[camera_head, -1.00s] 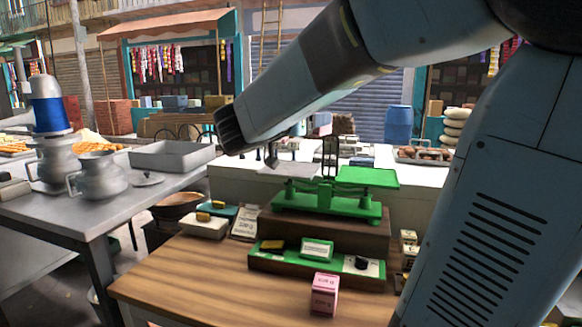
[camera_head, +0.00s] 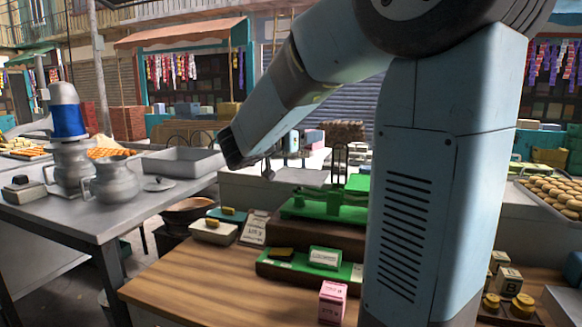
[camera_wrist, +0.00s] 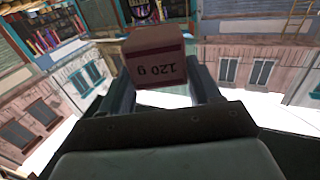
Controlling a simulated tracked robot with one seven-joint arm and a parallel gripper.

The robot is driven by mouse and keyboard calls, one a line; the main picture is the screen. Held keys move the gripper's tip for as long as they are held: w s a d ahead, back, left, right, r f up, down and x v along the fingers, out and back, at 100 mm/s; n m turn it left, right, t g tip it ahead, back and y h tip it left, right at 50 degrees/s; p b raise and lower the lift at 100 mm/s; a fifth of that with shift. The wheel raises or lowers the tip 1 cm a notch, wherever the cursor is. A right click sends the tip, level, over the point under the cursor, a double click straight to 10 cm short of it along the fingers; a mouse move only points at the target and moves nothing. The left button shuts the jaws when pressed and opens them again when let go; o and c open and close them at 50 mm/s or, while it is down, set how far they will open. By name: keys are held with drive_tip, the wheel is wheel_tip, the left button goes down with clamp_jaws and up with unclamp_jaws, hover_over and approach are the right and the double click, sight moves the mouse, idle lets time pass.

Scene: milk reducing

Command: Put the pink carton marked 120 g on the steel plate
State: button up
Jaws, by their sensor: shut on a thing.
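In the head view my arm reaches over the green balance scale (camera_head: 325,207), and my gripper (camera_head: 281,158) is small and partly hidden by my wrist. The steel plate (camera_head: 304,176) is the grey left pan of the scale, close below my gripper. I cannot tell the exact gap. Another pink carton (camera_head: 332,303) stands on the wooden table.
A green tray (camera_head: 305,266) with small blocks lies before the scale's wooden stand. The scale's green pan (camera_head: 357,183) is partly behind my arm. A metal table (camera_head: 100,216) with jugs and a basin is at left. The wooden table's front left is clear.

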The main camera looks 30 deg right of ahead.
drive_tip(key=w+f, duration=0.6)
drive_tip(key=shift+w+f, duration=0.35)
drive_tip(key=shift+f, duration=1.55)
drive_tip(key=o, duration=1.1)
